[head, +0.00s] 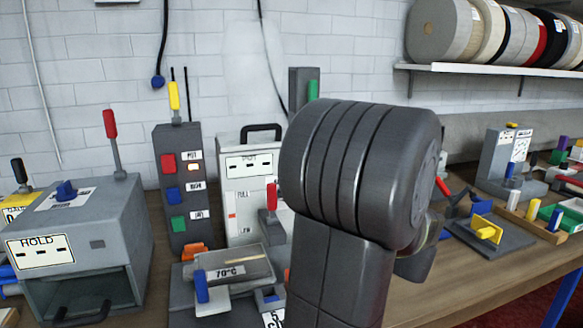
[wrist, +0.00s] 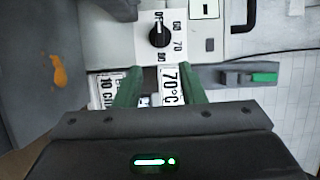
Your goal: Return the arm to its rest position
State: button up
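My arm (head: 345,200) is dark grey and fills the middle of the head view, hiding what is behind it; the gripper cannot be made out there. In the wrist view my gripper (wrist: 160,78) has two green fingers spread apart, with nothing held between them. Beyond the gap lie a white "70°C" label (wrist: 172,86) and a black rotary dial (wrist: 160,36) on a white plate with numbers around it.
A grey "HOLD" box (head: 75,235) with an open front stands at left. A dark post (head: 182,185) with coloured buttons and a white cabinet (head: 240,165) stand behind. A shelf (head: 490,69) of rolls hangs upper right. A yellow-handled fixture (head: 487,230) sits right; bench is bare in front of it.

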jog(key=p+x, duration=0.2)
jog(key=x, duration=1)
jog(key=s+d+f+m+t+p, duration=0.2)
jog(key=s+d+m+p, duration=0.3)
jog(key=s+d, duration=0.3)
jog(key=shift+s+f+m+y, duration=0.3)
jog(key=shift+s+f+m, duration=0.35)
jog(key=shift+s, duration=0.6)
